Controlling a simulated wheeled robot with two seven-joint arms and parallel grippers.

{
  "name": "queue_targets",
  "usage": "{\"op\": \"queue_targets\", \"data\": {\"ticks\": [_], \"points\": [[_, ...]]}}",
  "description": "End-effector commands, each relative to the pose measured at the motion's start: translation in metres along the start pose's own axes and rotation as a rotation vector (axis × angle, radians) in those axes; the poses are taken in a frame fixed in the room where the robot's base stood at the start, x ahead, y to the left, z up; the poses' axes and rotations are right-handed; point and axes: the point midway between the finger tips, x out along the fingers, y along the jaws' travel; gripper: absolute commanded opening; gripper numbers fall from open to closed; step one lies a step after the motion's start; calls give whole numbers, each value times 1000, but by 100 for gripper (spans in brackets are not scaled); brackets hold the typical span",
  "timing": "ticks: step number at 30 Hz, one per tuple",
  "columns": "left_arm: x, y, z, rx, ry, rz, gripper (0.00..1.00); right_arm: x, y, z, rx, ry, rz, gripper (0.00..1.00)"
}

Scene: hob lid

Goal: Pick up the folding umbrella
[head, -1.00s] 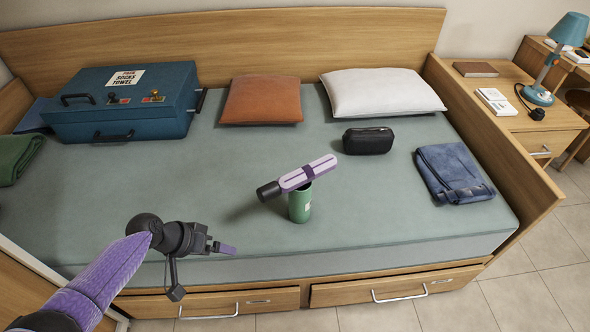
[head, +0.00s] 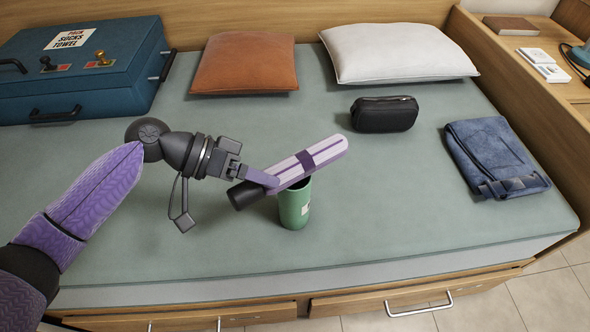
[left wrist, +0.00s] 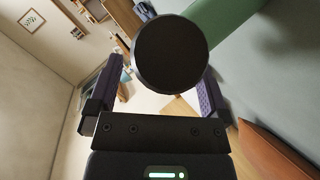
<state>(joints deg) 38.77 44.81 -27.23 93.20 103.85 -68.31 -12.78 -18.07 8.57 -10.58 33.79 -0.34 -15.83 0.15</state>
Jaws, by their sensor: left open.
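The folding umbrella (head: 318,157) is lilac with a dark purple strap and a black handle (head: 246,194). It lies tilted across the top of a green cylinder (head: 295,208) standing on the bed. My left gripper (head: 268,181) is at the handle end of the umbrella. In the left wrist view, the round black handle end (left wrist: 170,54) sits between the two open purple fingers of the left gripper (left wrist: 158,90). Whether the fingers touch the handle cannot be told. The green cylinder (left wrist: 232,25) shows behind it. My right gripper is not in view.
A blue case (head: 80,80) stands at the back left. A brown cushion (head: 245,65), a white pillow (head: 397,52), a black pouch (head: 384,114) and folded jeans (head: 492,155) lie on the bed. The bed's front left is clear.

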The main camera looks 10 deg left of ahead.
Motion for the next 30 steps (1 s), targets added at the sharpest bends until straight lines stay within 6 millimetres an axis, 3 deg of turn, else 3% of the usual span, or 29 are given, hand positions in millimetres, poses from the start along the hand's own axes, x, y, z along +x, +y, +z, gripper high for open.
{"op": "queue_targets", "data": {"ticks": [3,9,23,30], "points": [[13,-1,0,-1,1,0,100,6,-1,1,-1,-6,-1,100],[13,1,-1,-1,2,-1,100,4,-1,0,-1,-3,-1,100],[13,0,0,-1,2,-2,3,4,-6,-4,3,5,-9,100],[12,0,-1,-1,3,-1,0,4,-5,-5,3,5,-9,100]]}}
